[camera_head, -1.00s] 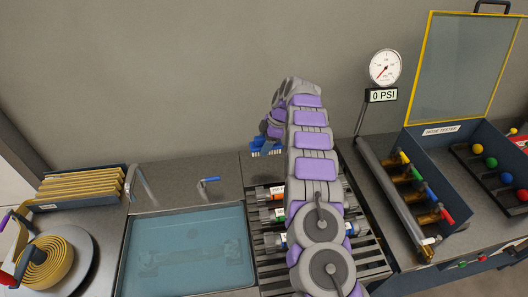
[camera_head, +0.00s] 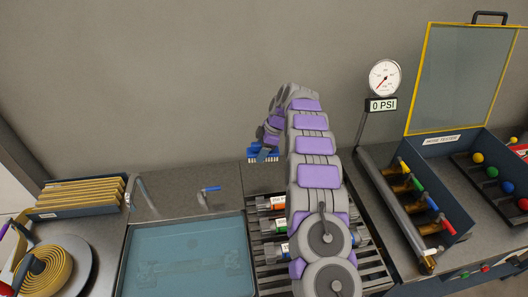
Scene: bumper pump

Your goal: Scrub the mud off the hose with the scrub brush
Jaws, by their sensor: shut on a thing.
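My gripper (camera_head: 270,143) is at the end of my raised arm, in the middle of the view. It is shut on the blue scrub brush (camera_head: 263,154), whose bristles point down. The brush is held above the back of the counter, behind the slatted rack. A yellow hose (camera_head: 46,273) lies coiled on a round grey turntable (camera_head: 82,252) at the lower left, well away from the brush. I cannot make out mud on the hose from here. My arm covers part of the rack and the counter behind it.
A water-filled sink (camera_head: 185,260) with a faucet (camera_head: 143,190) lies between the turntable and the rack (camera_head: 268,246) of labelled bottles. A box of folded yellow hoses (camera_head: 75,208) stands at the back left. The open hose tester (camera_head: 440,145) and pressure gauge (camera_head: 385,78) stand at right.

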